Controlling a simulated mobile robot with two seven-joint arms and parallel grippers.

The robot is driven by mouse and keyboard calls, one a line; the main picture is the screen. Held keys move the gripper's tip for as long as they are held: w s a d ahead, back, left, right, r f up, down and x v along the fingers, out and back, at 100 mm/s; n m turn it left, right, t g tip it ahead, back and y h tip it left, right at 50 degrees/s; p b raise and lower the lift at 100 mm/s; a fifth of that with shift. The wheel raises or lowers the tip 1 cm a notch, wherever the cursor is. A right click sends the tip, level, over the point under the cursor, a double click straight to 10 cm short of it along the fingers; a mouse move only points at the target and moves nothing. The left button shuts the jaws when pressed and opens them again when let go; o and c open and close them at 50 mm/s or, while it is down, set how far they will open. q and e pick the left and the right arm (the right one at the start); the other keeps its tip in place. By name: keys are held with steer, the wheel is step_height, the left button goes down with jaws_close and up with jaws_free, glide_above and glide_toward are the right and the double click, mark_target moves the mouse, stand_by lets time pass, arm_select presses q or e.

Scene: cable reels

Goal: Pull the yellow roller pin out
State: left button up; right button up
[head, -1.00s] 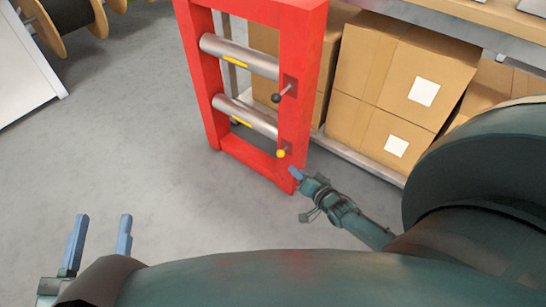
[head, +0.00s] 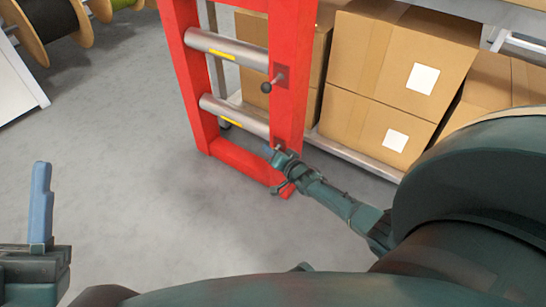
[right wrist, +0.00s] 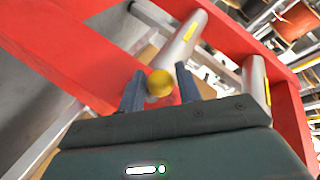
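The yellow roller pin shows as a round yellow knob (right wrist: 160,83) in the right wrist view, on the red frame at the end of the lower roller (head: 235,116). My right gripper (right wrist: 160,88) is open, with one blue-grey finger on each side of the knob and narrow gaps between. In the head view my right gripper (head: 275,153) is at the frame's right post and hides the knob. The red roller frame (head: 290,110) stands upright on the floor. My left gripper (head: 41,200) is at the lower left, with only one finger clearly seen.
An upper roller (head: 230,48) has a black-knobbed pin (head: 267,87). Cardboard boxes (head: 390,60) sit on a low shelf (head: 350,155) behind the frame. Cable reels (head: 45,30) stand at the far left. The grey floor between is clear.

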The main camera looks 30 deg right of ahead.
steer(key=shift+w, duration=0.15)
jaws_close()
stand_by(0.4)
